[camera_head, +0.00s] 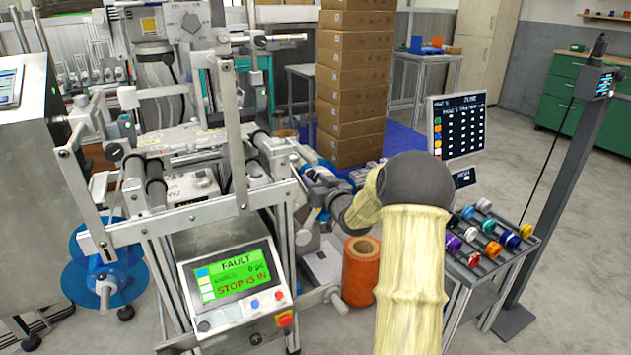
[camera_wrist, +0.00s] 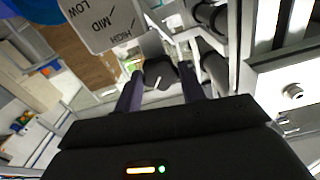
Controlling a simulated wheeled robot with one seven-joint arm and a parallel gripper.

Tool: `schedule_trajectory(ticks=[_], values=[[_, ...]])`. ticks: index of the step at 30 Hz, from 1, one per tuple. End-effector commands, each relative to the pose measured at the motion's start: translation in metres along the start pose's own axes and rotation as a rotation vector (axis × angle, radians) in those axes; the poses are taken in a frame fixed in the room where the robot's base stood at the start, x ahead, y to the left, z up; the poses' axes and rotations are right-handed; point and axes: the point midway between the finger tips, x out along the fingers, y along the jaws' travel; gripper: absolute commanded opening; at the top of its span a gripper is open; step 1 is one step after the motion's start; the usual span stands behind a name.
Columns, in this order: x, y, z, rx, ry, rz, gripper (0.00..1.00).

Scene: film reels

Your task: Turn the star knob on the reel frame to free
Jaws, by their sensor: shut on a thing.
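My gripper (camera_wrist: 160,88) is shut on a dark grey knob (camera_wrist: 157,72) in the wrist view. Its two fingers stand on either side of the knob, and a short pale line shows on the knob. A grey plate (camera_wrist: 103,22) beside it carries the words LOW, MID and HIGH. No word "free" is readable. In the head view my gripper (camera_head: 322,188) reaches to the right side of the metal reel frame (camera_head: 232,130). My sleeved arm and wrist cover part of that area, and the held knob cannot be made out there. I cannot tell its exact setting.
A panel (camera_head: 238,275) on the frame reads FAULT and STOP IS IN. An orange roll (camera_head: 361,272) stands beside my arm. A rack of coloured knobs (camera_head: 487,240) and a dark post (camera_head: 560,190) are at right. Stacked cartons (camera_head: 352,85) stand behind.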

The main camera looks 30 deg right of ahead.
Motion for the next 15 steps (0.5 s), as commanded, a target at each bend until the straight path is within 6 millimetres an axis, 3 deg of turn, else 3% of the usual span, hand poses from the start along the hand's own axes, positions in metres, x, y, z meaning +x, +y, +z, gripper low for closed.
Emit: schedule_trajectory(ticks=[15], values=[[0.0000,0.0003,0.0014,-0.160,0.001,0.000,0.17]])
